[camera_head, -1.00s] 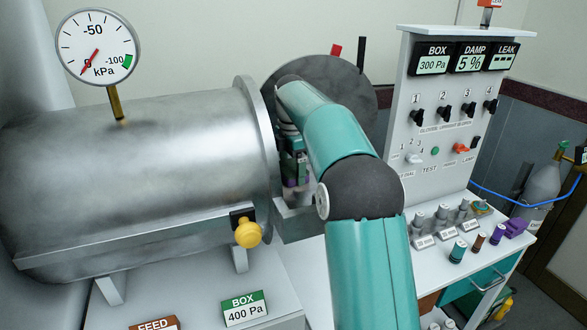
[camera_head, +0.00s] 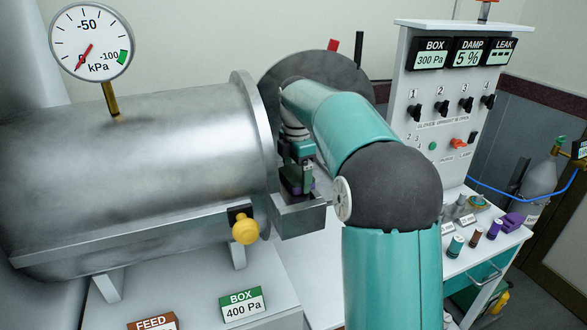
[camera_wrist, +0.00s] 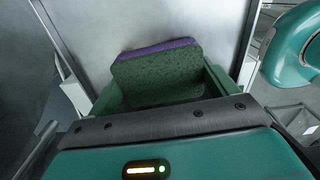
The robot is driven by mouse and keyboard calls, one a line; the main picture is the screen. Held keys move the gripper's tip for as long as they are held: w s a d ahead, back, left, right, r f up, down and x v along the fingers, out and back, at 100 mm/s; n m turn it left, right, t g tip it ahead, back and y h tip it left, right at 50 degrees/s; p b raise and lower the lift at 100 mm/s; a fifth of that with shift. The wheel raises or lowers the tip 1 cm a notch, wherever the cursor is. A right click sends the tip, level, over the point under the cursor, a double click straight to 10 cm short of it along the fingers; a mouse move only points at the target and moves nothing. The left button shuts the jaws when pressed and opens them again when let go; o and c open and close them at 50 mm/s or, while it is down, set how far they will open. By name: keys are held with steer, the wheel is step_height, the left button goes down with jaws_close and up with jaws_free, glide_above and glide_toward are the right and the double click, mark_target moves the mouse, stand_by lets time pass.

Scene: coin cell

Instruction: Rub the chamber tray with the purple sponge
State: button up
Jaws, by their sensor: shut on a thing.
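My gripper (camera_head: 298,160) is at the open mouth of the metal chamber, pointing down at the chamber tray (camera_head: 303,218), a grey metal tray sticking out of the mouth. It is shut on the purple sponge (camera_head: 295,187), which shows as a dark purple strip low between the fingers. In the wrist view my gripper (camera_wrist: 160,88) holds the sponge (camera_wrist: 157,48); its purple edge shows beyond a speckled green face. The smooth grey tray surface (camera_wrist: 155,20) lies beyond it. I cannot tell whether the sponge touches the tray.
The chamber (camera_head: 140,170) fills the left, with its round door (camera_head: 335,72) swung open behind my arm. A yellow knob (camera_head: 244,230) sticks out at its front. A switch panel (camera_head: 450,110) stands right, with small cylinders and a purple object (camera_head: 512,221) on the bench below.

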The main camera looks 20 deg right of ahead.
mark_target(283, 170)
steer(key=shift+s+f, duration=0.15)
steer(key=shift+s, duration=1.05)
steer(key=shift+s+f, duration=0.15)
steer(key=shift+s, duration=1)
steer(key=shift+s+a, duration=0.1)
steer(key=shift+a, duration=1.25)
steer(key=shift+w+r, duration=0.15)
steer(key=shift+w, duration=5.15)
